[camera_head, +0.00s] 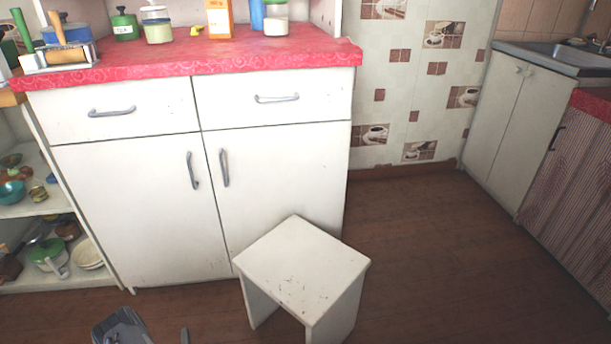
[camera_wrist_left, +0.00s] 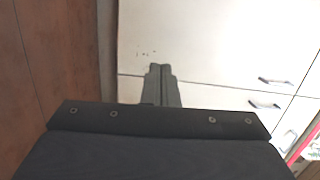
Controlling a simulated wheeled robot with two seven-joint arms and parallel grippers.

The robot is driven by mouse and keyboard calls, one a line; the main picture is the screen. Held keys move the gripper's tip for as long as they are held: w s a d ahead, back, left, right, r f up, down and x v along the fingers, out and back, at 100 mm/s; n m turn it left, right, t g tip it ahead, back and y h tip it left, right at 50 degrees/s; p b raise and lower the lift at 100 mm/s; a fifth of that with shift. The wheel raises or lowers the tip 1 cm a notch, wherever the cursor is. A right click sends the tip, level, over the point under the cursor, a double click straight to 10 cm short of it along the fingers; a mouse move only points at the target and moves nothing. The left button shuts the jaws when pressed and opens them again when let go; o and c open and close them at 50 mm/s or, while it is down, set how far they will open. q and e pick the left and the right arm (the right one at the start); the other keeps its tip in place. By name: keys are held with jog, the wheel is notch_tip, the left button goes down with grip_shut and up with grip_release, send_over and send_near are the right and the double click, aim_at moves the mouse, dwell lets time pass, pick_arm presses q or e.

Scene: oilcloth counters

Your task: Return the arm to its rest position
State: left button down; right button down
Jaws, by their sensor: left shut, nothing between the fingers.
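My left gripper shows partly at the bottom edge of the head view as a dark grey shape (camera_head: 120,326), low in front of the white cabinet and left of the stool. In the left wrist view its two fingers (camera_wrist_left: 160,70) lie together, shut, with nothing between them. Behind them in that view are the white cabinet doors (camera_wrist_left: 210,40), seen turned sideways. My right gripper is in neither view.
The white stool (camera_head: 305,262) stands before the cabinet (camera_head: 130,205). The red-topped counter (camera_head: 300,52) holds jars and boxes. Open shelves (camera_head: 80,276) with dishes are at the left. Brown floor (camera_head: 430,250) is clear at the right, before the sink unit (camera_head: 508,115).

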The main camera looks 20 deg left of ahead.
pick_arm(q)
jog(key=w+a+r+n+h, duration=0.1)
jog(key=w+a+r+h, duration=0.1)
jog(key=w+r, duration=0.5)
jog(key=w+a+r+n+h, duration=0.1)
jog(key=w+a+r+h, duration=0.1)
jog(key=w+r, duration=0.5)
jog(key=w+d+r+n+g+h, duration=0.1)
jog(key=w+d+r+n+h, duration=0.1)
jog(key=d+r, duration=0.5)
jog(key=w+d+r+n+g+h, duration=0.1)
jog(key=d+r+n+h, duration=0.15)
jog(key=r, duration=0.75)
jog(key=s+d+r+n+g+h, duration=0.1)
jog(key=s+d+r+h, duration=0.1)
jog(key=s+d+r, duration=0.5)
jog(key=s+d+r+n+g+h, duration=0.1)
jog(key=s+d+r+n+g, duration=0.2)
jog(key=d, duration=0.6)
jog(key=s+d+r+g+h, duration=0.15)
jog(key=s+d+h, duration=0.25)
jog(key=s+d, duration=0.9)
notch_tip(320, 180, up, 36)
jog(key=s+a+p, duration=0.1)
jog(key=s+p, duration=0.2)
jog(key=p, duration=3.2)
jog(key=shift+a+f, duration=0.15)
jog(key=shift+a, duration=0.1)
